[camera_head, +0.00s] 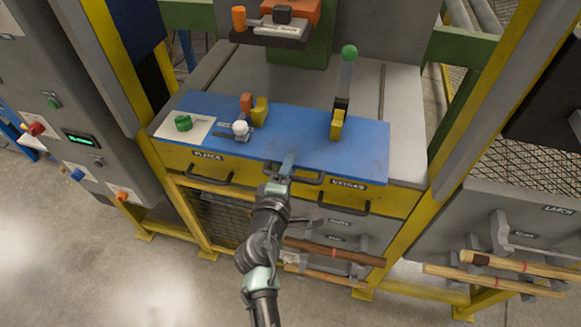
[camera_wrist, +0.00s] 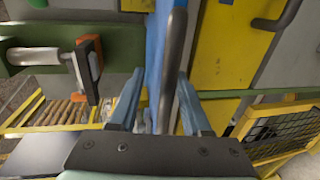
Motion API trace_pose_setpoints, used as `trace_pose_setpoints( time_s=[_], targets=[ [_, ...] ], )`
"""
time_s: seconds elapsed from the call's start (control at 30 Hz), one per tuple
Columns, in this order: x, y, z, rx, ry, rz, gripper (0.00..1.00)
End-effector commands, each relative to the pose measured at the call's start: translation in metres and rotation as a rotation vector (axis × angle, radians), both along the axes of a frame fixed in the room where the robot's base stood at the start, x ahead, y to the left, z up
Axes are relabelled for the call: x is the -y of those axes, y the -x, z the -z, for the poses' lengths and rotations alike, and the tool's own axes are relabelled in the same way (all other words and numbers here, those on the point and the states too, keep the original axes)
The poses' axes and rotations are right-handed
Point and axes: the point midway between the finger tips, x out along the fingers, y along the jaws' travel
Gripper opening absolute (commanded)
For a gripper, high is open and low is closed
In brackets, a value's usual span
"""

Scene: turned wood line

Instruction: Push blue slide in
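The blue slide (camera_head: 330,160) is a flat blue plate on the machine bed. In the wrist view the slide shows edge-on as a narrow blue strip (camera_wrist: 154,40), with the dark handle bar (camera_wrist: 176,50) alongside. My gripper (camera_head: 287,163) is at the handle's left part. In the wrist view my gripper (camera_wrist: 160,90) has its blue fingers apart, with the bar between them, nearer the right finger. I cannot tell whether they touch.
On the slide are a green piece (camera_head: 183,122), a white knob (camera_head: 240,128) and yellow clamps (camera_head: 337,125). A green-knobbed lever (camera_head: 348,53) stands behind. Yellow drawers with handles (camera_head: 343,206) lie below. Wooden rods (camera_head: 335,252) stick out lower down.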

Motion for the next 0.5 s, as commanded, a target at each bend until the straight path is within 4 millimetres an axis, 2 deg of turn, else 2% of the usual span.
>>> trace_pose_setpoints(
  time_s=[0.33, 0.5],
  targets=[
    [-0.001, 0.003, 0.004, -0.008, -0.002, 0.001, 0.47],
    [-0.006, 0.019, 0.002, -0.009, -0.004, 0.0, 0.47]
  ],
)
